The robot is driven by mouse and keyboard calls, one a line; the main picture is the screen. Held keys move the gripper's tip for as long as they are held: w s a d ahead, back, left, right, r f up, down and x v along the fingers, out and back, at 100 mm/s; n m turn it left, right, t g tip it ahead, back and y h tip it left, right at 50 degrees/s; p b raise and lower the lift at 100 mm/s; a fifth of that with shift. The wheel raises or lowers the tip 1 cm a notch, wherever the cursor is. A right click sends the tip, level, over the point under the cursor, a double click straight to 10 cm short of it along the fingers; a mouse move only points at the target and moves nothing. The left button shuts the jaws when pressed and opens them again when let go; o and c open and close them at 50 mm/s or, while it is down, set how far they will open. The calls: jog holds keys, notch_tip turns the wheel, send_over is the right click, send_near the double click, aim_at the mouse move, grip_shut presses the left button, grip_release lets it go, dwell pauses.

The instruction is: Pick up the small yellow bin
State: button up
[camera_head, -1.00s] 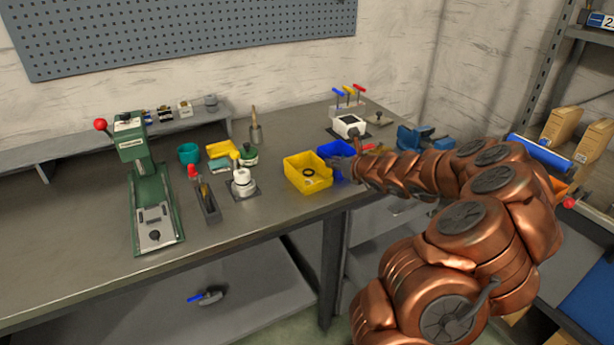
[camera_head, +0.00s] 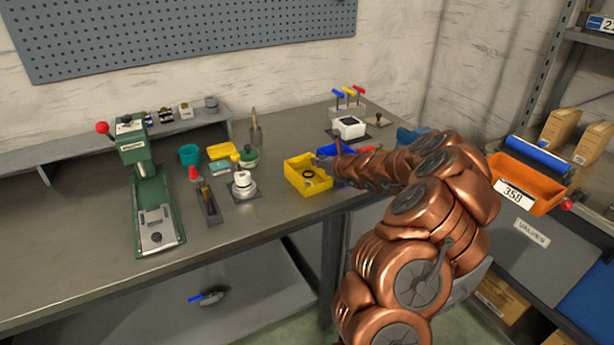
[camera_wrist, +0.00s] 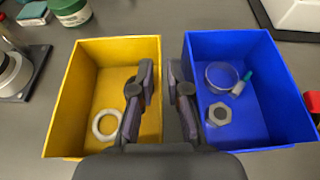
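The small yellow bin (camera_head: 293,181) stands on the workbench near its front edge. It also shows on the left in the wrist view (camera_wrist: 62,128), with a ring (camera_wrist: 106,125) inside. A blue bin (camera_wrist: 300,125) stands just right of it with a narrow gap between them. My gripper (camera_wrist: 162,68) is open and empty. In the wrist view its left finger overlaps the yellow bin's right side and its right finger the blue bin's left side. I cannot tell how far down the fingertips reach. In the head view my gripper (camera_head: 322,161) is at the yellow bin's right rim.
The blue bin holds a hex nut (camera_wrist: 220,113) and other small parts. A white valve-like part (camera_head: 242,185) stands left of the yellow bin. A green press (camera_head: 151,195) is farther left. A white box (camera_head: 349,127) stands behind the bins. An orange bin (camera_head: 527,187) is on the right shelf.

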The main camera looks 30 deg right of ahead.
grip_shut()
dwell(0.5)
